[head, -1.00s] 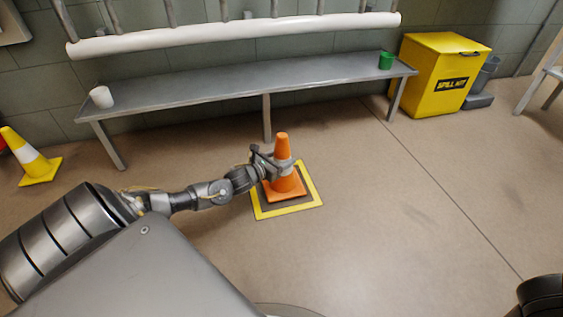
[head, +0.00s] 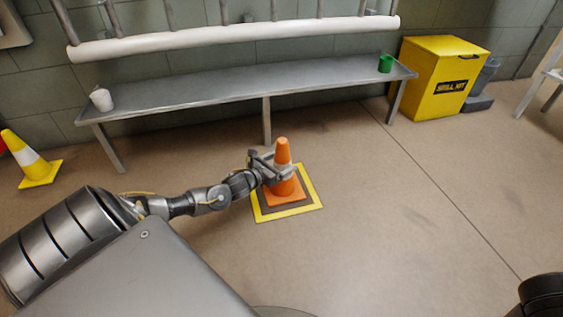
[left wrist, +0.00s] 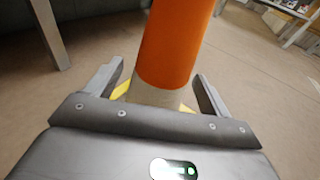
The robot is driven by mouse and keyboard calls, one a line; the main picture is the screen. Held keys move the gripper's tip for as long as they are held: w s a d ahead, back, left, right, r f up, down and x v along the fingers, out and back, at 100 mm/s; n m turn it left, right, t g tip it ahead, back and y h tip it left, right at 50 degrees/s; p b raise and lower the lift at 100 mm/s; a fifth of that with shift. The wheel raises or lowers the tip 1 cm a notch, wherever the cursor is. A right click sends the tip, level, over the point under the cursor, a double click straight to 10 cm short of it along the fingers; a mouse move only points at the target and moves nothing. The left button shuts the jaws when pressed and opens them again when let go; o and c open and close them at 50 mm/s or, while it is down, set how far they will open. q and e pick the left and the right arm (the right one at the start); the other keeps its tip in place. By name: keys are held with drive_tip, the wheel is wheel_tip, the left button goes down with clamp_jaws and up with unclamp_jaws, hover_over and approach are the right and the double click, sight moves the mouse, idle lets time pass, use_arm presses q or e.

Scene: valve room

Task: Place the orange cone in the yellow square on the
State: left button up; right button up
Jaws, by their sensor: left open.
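The orange cone (head: 283,152) with a pale band stands upright on the floor inside the yellow square (head: 291,211). Its orange base (head: 285,196) lies within the yellow outline, over a dark inner area. My left gripper (head: 284,174) is at the cone's band, and it is open. In the left wrist view the cone (left wrist: 172,45) stands between the two spread fingers of the gripper (left wrist: 155,90), with a gap on each side. Part of the yellow outline (left wrist: 122,90) shows behind the cone. My right gripper is not in view.
A grey bench (head: 230,87) stands behind the square, with a white container (head: 101,100) and a green cup (head: 385,64) on it. A yellow spill kit bin (head: 425,78) is at the back right. A yellow cone (head: 36,168) stands at left. The floor at right is clear.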

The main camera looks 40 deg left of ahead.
use_arm(q)
drive_tip(key=s+a+r+p, duration=0.1)
drive_tip(key=s+p, duration=0.4)
drive_tip(key=s, duration=0.6)
drive_tip(key=shift+r+p, duration=0.4)
